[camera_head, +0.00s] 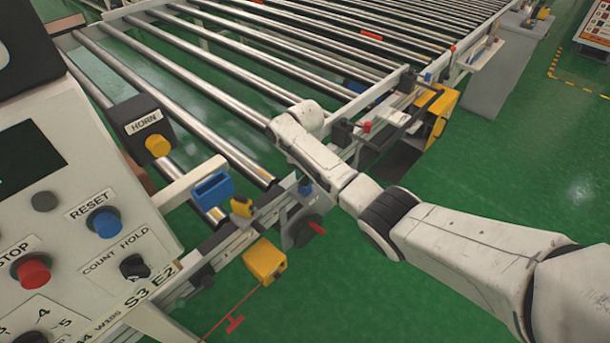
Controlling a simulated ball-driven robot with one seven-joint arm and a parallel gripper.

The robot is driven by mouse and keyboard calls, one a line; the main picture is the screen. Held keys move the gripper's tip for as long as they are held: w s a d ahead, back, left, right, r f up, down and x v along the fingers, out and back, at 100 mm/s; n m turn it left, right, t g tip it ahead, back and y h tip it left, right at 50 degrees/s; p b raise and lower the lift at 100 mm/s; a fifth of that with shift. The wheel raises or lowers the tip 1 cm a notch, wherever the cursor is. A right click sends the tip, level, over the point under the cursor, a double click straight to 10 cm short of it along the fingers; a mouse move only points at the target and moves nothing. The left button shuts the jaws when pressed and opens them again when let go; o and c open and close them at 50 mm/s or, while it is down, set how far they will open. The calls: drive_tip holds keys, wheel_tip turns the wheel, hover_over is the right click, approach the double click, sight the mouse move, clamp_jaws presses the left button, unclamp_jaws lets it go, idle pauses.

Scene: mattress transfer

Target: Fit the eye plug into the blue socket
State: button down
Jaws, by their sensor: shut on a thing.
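The blue socket (213,188) is a box-shaped piece with an opening, on the conveyor's near side rail. A small yellow piece (241,207), which may be the eye plug, sits just right of the socket, apart from it. A larger yellow box (264,260) is lower on the rail's outer side. My arm reaches in from the lower right, and its far end is over the rail, right of the socket.
A conveyor with metal rollers (226,83) runs to the upper right. A control panel (70,175) with several buttons fills the left. A HORN box (143,125) stands behind the socket.

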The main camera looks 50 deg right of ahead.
drive_tip(key=shift+f+b, duration=0.4)
drive_tip(key=shift+f, duration=0.25)
drive_tip(key=c, duration=0.8)
unclamp_jaws()
drive_tip(key=shift+r, duration=0.1)
wheel_tip(320, 180, up, 11)
drive_tip(key=shift+f, duration=0.15)
